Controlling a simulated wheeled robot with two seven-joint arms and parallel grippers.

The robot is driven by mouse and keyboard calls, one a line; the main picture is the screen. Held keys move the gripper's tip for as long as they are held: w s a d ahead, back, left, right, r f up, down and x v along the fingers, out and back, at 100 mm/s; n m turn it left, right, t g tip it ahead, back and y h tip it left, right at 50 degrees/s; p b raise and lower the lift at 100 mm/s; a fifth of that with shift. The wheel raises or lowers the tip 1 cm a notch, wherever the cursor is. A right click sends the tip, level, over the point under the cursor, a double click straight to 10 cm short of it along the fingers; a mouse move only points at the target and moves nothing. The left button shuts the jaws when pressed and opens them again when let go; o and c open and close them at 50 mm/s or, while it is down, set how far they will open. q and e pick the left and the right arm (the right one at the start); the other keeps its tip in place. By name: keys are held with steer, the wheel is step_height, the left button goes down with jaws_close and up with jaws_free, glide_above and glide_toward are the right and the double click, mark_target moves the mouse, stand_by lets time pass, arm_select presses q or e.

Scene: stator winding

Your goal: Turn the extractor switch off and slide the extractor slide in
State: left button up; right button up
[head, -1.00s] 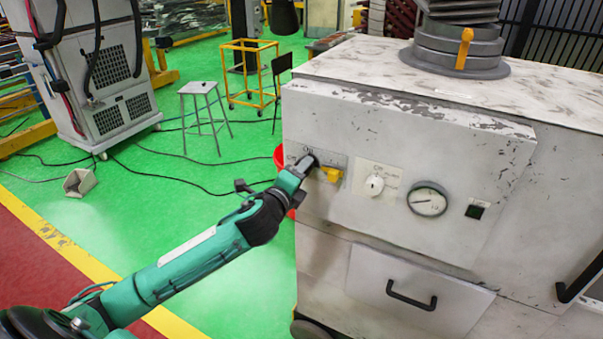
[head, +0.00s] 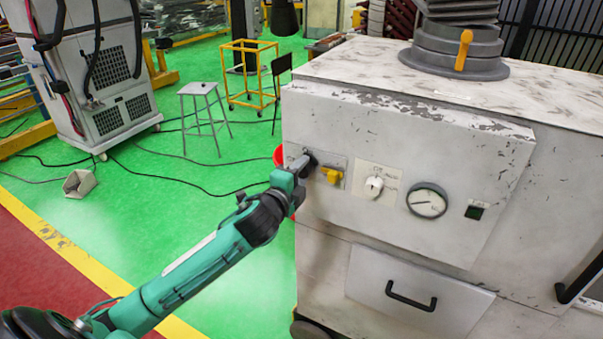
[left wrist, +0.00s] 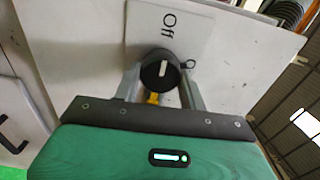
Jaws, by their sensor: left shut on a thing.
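The extractor switch is a round black knob with a white mark, on a pale plate on the left of the cabinet front. In the head view the switch (head: 311,157) is partly covered by my left gripper (head: 302,163). In the left wrist view the switch (left wrist: 160,71) sits between the two fingers of my left gripper (left wrist: 158,82), which is shut on it. An "Off" label (left wrist: 169,19) stands beside it, and the white mark points roughly along the label's direction. A yellow handle (head: 464,50) is on the grey duct collar; I cannot tell whether it is the extractor slide. My right gripper is out of view.
The worn white cabinet (head: 400,130) fills the right side. Its front also bears a yellow lever (head: 332,176), a white knob (head: 374,186), a round gauge (head: 427,201) and a drawer handle (head: 411,296). A stool (head: 200,90) stands on the open green floor.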

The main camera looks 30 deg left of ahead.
arm_select(q)
steer(key=o, duration=1)
steer(key=shift+c, duration=0.2)
steer(key=shift+s+f, duration=0.1)
steer(key=shift+s, duration=0.2)
steer(key=s+b, duration=0.4)
steer(key=s, duration=0.9)
steer(key=shift+s+b, duration=0.15)
steer(key=shift+b, duration=0.15)
